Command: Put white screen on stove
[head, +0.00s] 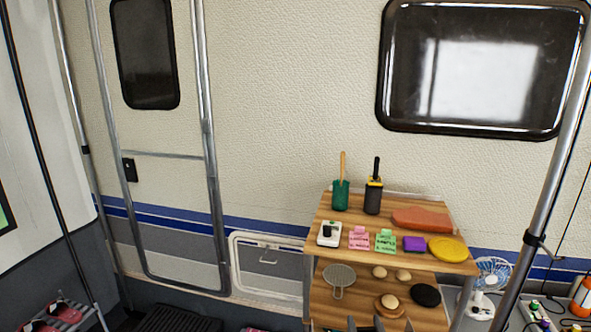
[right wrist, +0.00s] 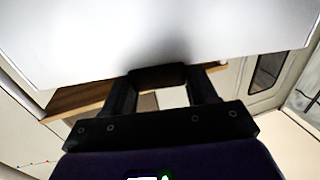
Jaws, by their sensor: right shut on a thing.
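In the right wrist view a large white flat panel, the white screen (right wrist: 160,30), fills the top, with straight edges and a dark shadow near its middle. My right gripper (right wrist: 160,78) is shut on it at its near edge, where a dark part sits between the fingertips. In the head view only dark tips of my right gripper (head: 380,324) show at the bottom edge, in front of the lower shelf; I cannot make out the screen there. I see no stove that I can identify with certainty. My left gripper is not in view.
A wooden shelf unit (head: 380,254) holds a small white device (head: 328,233), coloured packets, a yellow disc (head: 447,249), a red board (head: 421,219) and two upright utensil holders. A grey round paddle (head: 339,277) lies below. Metal poles and a white fan (head: 493,275) stand right.

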